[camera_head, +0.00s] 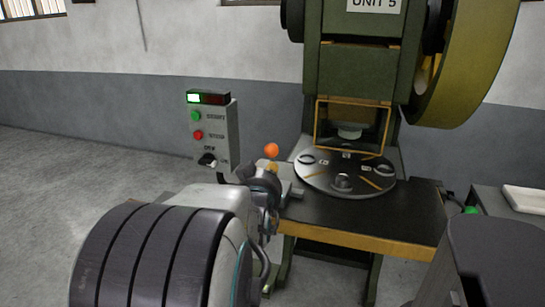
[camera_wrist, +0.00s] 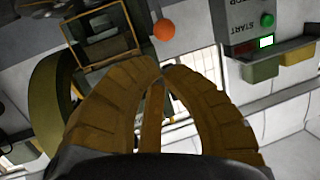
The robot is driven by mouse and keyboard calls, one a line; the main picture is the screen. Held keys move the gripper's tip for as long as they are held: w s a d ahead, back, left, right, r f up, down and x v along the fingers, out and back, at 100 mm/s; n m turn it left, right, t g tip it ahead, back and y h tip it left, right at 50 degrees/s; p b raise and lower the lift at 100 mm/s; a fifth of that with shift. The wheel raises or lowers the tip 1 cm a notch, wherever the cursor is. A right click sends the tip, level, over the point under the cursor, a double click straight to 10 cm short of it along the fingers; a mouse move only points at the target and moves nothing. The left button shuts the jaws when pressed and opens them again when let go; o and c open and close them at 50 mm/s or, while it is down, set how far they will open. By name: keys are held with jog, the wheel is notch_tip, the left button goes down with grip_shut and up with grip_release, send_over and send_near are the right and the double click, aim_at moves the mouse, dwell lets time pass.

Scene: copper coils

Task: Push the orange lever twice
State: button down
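The orange lever's round knob (camera_head: 271,150) shows just above my gripper (camera_head: 272,168) in the head view, at the left of the press table. In the wrist view the orange knob (camera_wrist: 164,30) is just beyond the tips of my gripper (camera_wrist: 158,68). The brown ribbed fingers curve together and their tips appear to meet, with nothing seen between them. I cannot tell whether the tips touch the lever. The lever's shaft is mostly hidden.
A green press (camera_head: 362,60) stands behind a round dark dial plate (camera_head: 320,182) on a black table (camera_head: 400,215). A grey control box (camera_head: 229,140) with start and stop buttons is left of the knob, its green light lit. Open floor lies at the left.

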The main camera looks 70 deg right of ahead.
aim_at(273, 153)
jog(key=x, duration=1.4)
jog(key=shift+r, duration=0.1)
